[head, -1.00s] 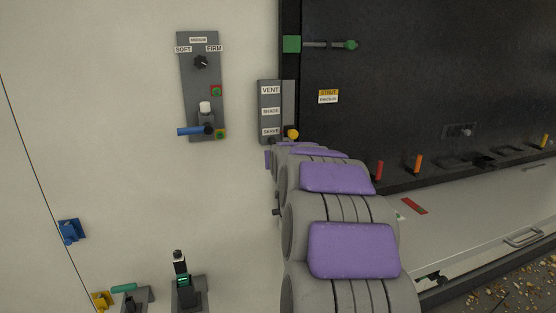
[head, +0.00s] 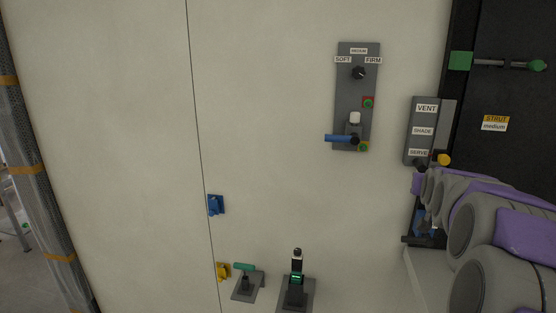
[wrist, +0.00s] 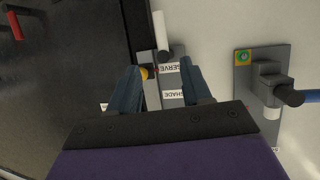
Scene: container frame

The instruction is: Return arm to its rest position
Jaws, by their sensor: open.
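My arm, grey with purple pads, reaches in from the right edge of the head view. My gripper (head: 424,222) is partly hidden there behind the arm, below the VENT/SHADE/SERVE panel (head: 421,143). In the wrist view my gripper (wrist: 161,84) has its two dark blue fingers spread apart, with nothing held between them. The SERVE and SHADE labels of the panel (wrist: 172,83) show behind the gap between the fingers. A yellow knob by the panel shows beside the left finger; I cannot tell whether they touch.
A SOFT/FIRM panel (head: 345,105) with a dial and blue lever is on the pale wall. Lower down are a blue bracket (head: 215,205), a yellow bracket (head: 222,271), a green-handled lever (head: 246,280) and a black lever (head: 296,282). A green-ended rod (head: 500,63) spans the dark recess.

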